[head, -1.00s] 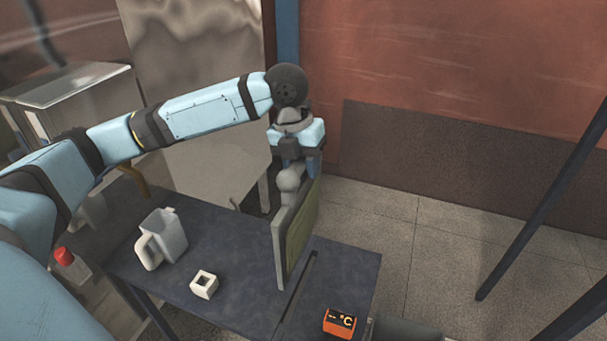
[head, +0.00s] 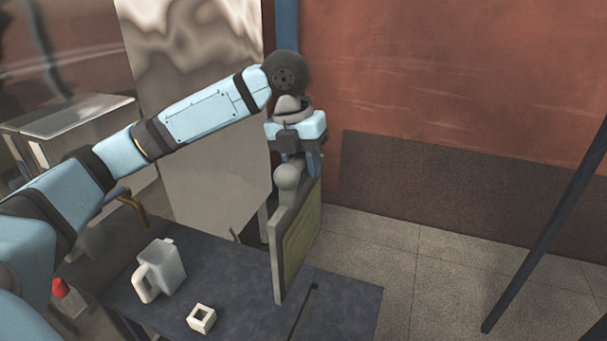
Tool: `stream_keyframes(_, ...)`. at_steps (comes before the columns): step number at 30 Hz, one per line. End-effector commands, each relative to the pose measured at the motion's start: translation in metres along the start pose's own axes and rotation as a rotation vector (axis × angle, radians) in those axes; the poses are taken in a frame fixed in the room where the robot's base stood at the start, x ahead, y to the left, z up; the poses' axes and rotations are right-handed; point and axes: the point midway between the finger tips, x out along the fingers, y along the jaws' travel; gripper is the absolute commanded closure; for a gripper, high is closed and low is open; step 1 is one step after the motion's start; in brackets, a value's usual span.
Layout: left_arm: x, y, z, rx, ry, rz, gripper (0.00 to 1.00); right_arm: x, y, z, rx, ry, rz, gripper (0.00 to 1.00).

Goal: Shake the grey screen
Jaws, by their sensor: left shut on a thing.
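The grey screen (head: 298,245) is a flat upright panel with a grey frame and an olive-green face, with a rounded grey knob at its top. My left gripper (head: 292,165) points down and is shut on the top of the screen at the knob. The fingers are partly hidden behind the knob. The screen hangs upright at the far side of the dark table; I cannot tell whether its lower edge touches the tabletop. My right gripper is not in view.
A white jug (head: 167,270) and a small white square block with a hole (head: 201,318) stand on the dark table (head: 235,285), left of the screen. A metal box (head: 70,115) is at the back left. A dark pole (head: 545,240) slants at the right.

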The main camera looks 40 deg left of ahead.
Motion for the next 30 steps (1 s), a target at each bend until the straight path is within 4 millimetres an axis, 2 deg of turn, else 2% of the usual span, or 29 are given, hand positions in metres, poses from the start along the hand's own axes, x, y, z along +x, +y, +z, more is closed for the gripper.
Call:
stream_keyframes(24, -0.065, -0.013, 0.000, 0.000, -0.003, -0.001, 1.00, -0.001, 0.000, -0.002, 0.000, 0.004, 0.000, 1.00)
stream_keyframes(30, -0.075, -0.015, 0.000, -0.001, -0.001, -0.001, 1.00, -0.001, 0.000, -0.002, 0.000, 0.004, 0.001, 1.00)
